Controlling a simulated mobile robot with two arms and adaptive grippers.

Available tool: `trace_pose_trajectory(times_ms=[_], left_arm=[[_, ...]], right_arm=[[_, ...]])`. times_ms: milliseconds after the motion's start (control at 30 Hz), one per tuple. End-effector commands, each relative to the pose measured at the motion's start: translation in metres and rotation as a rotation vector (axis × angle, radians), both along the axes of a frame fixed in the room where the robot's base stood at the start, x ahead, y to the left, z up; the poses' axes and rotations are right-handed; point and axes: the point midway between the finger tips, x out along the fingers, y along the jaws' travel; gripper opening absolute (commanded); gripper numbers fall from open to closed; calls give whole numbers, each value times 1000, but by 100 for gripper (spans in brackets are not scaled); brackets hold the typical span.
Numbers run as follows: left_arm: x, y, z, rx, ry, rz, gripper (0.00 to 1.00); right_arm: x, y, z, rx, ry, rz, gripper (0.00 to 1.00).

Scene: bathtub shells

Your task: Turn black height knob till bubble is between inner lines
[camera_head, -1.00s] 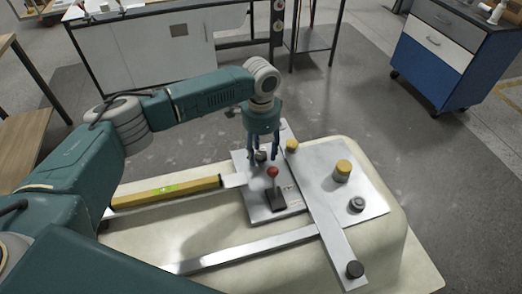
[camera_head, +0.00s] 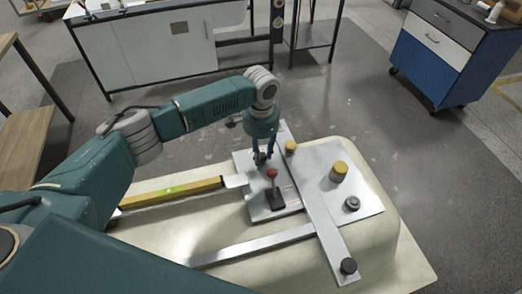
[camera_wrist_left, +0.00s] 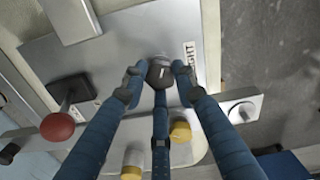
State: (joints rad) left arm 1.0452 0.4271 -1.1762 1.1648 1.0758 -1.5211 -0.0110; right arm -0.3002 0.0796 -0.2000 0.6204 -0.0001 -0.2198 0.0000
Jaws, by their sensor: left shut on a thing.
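My left gripper (camera_head: 262,160) points down at the far left corner of the metal plate assembly. In the left wrist view its fingers (camera_wrist_left: 160,80) close around a black knob (camera_wrist_left: 160,73), beside a label of which "GHT" can be read. A yellow spirit level (camera_head: 170,193) with a green vial (camera_head: 169,189) lies on the cream tub shell (camera_head: 225,233), left of the plate (camera_head: 250,205). The bubble is too small to place against the lines. My right gripper is not in view.
A red-ball lever (camera_head: 272,174) stands just in front of the gripper. Yellow knobs (camera_head: 338,171) (camera_head: 290,147) and dark knobs (camera_head: 352,203) (camera_head: 348,266) sit to the right. A blue drawer cabinet (camera_head: 440,60) stands at the back right.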

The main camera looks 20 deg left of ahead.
Motion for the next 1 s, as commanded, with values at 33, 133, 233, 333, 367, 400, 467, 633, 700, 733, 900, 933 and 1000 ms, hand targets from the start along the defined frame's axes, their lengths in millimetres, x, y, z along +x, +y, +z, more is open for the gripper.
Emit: trace_pose_trajectory(times_ms=[33,133,233,333,367,400,467,633,700,733,900,933,1000], left_arm=[[1,0,1,0,-4,0,2],[1,0,1,0,-4,-1,42],[1,0,1,0,-3,-1,47],[1,0,1,0,-2,-2,47],[1,0,1,0,-2,-2,47],[1,0,1,0,-2,-2,47],[1,0,2,0,-2,-2,47],[1,0,19,-2,-5,-3,47],[2,0,32,-2,-6,-2,47],[2,0,39,-2,-6,-2,47],[2,0,76,-2,-6,-3,47],[2,0,82,-2,-6,-3,47],[1,0,94,-1,-4,-3,47]], right_arm=[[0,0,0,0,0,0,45],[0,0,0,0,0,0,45],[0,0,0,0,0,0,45],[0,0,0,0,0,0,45],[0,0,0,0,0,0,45],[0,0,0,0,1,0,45],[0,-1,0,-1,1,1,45],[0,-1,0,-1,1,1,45],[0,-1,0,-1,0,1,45],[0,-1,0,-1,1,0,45],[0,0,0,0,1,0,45],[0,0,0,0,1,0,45],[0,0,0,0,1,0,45]])
